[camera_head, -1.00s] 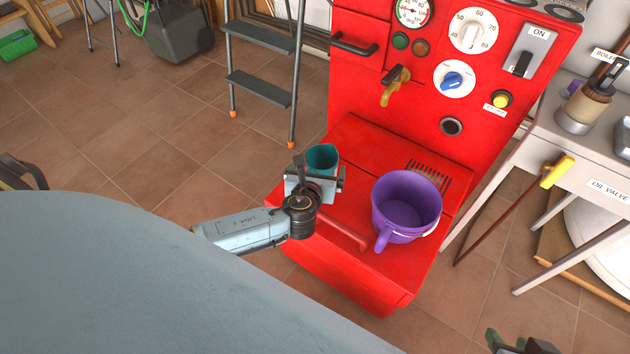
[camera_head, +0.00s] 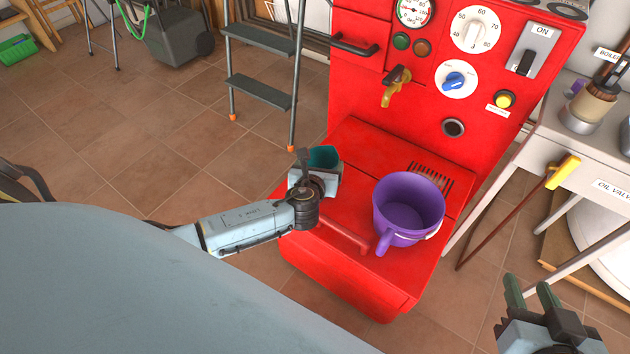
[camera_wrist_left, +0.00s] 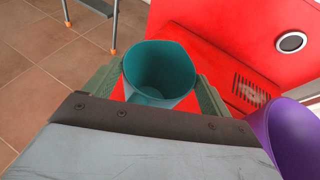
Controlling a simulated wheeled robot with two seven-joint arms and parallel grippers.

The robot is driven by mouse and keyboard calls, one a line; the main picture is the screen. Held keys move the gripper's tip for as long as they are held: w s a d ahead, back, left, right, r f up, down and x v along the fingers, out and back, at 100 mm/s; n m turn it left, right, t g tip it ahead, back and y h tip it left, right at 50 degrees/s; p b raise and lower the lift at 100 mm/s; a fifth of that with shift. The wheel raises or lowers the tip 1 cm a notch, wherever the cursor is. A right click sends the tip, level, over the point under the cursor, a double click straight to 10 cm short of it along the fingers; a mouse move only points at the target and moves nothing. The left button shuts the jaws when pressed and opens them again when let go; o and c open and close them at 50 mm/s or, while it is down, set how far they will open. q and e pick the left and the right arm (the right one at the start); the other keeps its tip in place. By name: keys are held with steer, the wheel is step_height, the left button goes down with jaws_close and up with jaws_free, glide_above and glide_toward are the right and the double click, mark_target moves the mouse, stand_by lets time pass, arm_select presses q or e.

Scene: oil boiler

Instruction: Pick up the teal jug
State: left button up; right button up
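The teal jug (camera_head: 325,157) stands on the red ledge of the boiler, partly hidden behind my left gripper (camera_head: 318,165) in the head view. In the left wrist view the jug (camera_wrist_left: 160,72) is upright and looks empty, with its open mouth toward the camera. The fingers of my left gripper (camera_wrist_left: 160,88) lie on either side of it. Red surface shows between the jug's lower sides and the fingers, so the gripper is open around it. My right gripper (camera_head: 530,290) is at the lower right, empty, with its fingers apart.
A purple bucket (camera_head: 408,208) stands right of the jug on the boiler ledge (camera_head: 370,150), close to my left gripper. The boiler front with knobs and a tap (camera_head: 394,88) rises behind. A step ladder (camera_head: 262,92) stands at the left. A side table (camera_head: 590,150) is at the right.

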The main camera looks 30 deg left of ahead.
arm_select(q)
steer(key=c, duration=0.9)
